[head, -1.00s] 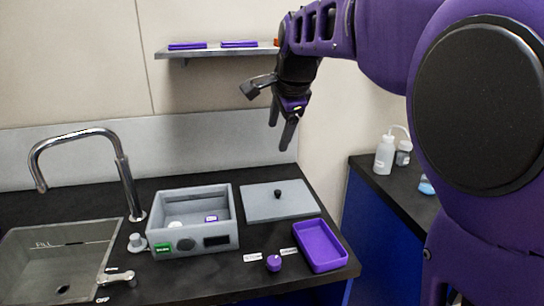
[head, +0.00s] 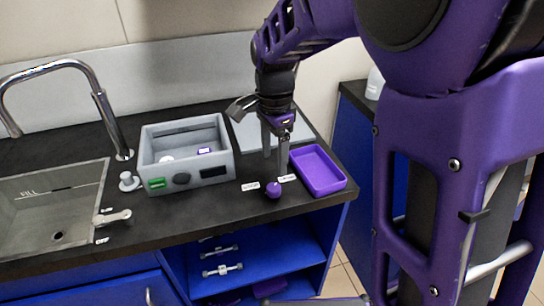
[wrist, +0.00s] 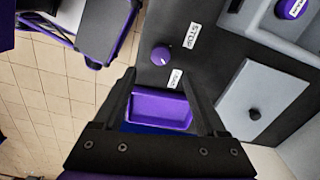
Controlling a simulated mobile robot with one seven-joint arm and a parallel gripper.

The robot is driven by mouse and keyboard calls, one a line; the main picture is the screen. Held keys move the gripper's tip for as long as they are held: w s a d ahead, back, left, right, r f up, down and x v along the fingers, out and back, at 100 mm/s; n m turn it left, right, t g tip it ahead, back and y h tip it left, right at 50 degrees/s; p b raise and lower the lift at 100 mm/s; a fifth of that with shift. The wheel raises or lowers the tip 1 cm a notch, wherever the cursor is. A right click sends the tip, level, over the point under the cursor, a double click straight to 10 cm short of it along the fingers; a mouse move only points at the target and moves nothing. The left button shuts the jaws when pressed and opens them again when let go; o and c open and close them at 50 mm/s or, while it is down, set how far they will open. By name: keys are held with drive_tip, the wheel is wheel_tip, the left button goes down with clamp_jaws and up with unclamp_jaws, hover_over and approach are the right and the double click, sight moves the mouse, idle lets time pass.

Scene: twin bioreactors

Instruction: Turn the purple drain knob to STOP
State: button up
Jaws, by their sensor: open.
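The purple drain knob (head: 273,189) sits near the front edge of the black counter, between two white labels. The STOP label (head: 250,186) is on its left; the other label (head: 287,178), on its right, is too small to read surely. In the wrist view the knob (wrist: 160,54) has a pale mark on its top, seemingly on the side away from the STOP label (wrist: 194,35). My gripper (head: 274,160) points down, open and empty, above the counter behind the knob. Its fingers (wrist: 159,75) also show in the wrist view, apart from the knob.
A purple tray (head: 343,184) lies just right of the knob. A grey box (head: 215,171) with a green label stands to the left, and a grey lid plate (head: 245,137) lies behind. The sink (head: 40,225) and tap (head: 112,125) are further left.

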sight(274, 187)
wheel_tip(274, 187, down, 9)
drive_tip(key=shift+b, duration=0.8)
clamp_jaws()
